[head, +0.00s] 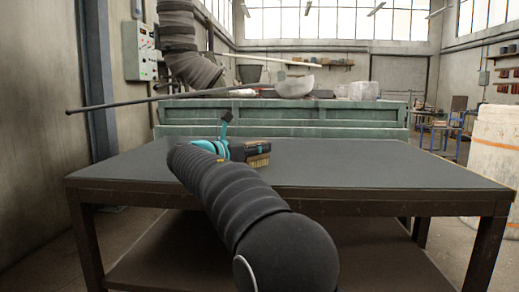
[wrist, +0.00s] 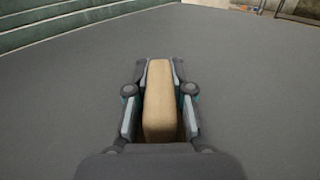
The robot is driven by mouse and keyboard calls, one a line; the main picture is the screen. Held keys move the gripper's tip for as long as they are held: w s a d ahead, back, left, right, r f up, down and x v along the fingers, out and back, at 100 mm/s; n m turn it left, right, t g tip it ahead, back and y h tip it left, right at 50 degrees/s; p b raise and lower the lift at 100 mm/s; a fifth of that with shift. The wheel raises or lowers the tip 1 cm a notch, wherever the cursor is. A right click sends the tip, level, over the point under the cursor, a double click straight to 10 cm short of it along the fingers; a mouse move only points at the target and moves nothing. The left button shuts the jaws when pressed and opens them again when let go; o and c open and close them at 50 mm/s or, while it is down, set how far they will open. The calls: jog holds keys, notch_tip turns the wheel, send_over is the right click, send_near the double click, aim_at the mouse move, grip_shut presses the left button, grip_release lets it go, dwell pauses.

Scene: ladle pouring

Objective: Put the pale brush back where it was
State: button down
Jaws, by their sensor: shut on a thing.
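The pale brush (wrist: 159,104) is a tan block in the wrist view, lengthwise between the two fingers of my gripper (wrist: 159,72). The fingers touch or nearly touch its sides and hold it. In the head view, the brush's tan bristles (head: 259,161) show below the dark fingers of my gripper (head: 257,149), over the far middle of the dark table (head: 350,165). My arm hides part of the table in front. I cannot tell whether the bristles touch the tabletop.
The tabletop is bare to the right of my gripper and at the left. A green ribbed container (head: 300,118) stands behind the table, with a pale bowl (head: 295,87) on top. A pale barrel (head: 496,150) stands at the right.

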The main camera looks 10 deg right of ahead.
jog(key=shift+f, duration=0.1)
jog(key=c, duration=1)
grip_release()
jog(key=shift+c, duration=0.2)
jog(key=v, duration=1.2)
